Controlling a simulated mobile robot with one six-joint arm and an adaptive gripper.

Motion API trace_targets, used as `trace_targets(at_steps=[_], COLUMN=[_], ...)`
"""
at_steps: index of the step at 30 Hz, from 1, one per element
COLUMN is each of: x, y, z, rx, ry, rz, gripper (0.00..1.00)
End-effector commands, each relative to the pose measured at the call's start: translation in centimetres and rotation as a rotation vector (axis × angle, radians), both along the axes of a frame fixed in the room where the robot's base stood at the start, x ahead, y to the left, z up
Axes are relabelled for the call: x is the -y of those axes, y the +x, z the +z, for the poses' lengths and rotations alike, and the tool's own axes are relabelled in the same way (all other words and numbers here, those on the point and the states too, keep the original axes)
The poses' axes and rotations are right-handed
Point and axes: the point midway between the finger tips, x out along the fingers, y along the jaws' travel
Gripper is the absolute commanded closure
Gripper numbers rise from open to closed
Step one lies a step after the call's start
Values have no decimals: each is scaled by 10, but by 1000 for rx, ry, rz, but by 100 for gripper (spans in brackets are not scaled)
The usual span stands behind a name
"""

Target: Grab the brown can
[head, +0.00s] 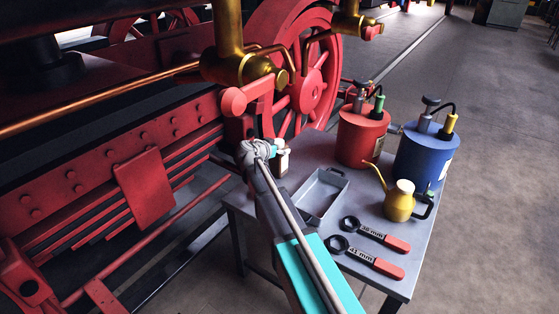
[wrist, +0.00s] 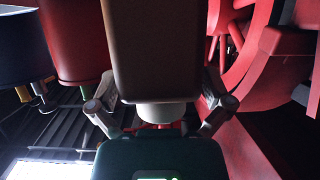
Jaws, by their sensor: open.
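The brown can (wrist: 155,45) fills the upper middle of the wrist view, with a pale neck or cap (wrist: 161,113) towards my palm. My gripper (wrist: 160,88) is open, with one finger on each side of the can's near end. I cannot tell whether either finger touches it. In the head view my gripper (head: 275,149) is at the table's far left corner, beside a small pale-looking can (head: 282,163) that it partly hides.
The grey table (head: 330,255) holds an open tray (head: 322,194), two wrenches (head: 375,235), a yellow oil can (head: 399,201), a red canister (head: 361,137) and a blue canister (head: 424,158). The red locomotive wheel (head: 318,85) and frame stand close behind and left.

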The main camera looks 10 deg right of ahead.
Motion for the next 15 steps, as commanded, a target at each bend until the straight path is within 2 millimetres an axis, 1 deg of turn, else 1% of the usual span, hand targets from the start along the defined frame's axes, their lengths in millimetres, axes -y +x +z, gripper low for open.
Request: trace_targets(at_steps=[6,11,15], x=[0,0,0], y=[0,0,0], z=[0,0,0], rx=[0,0,0], ry=[0,0,0], rz=[0,0,0], gripper=[0,30,56])
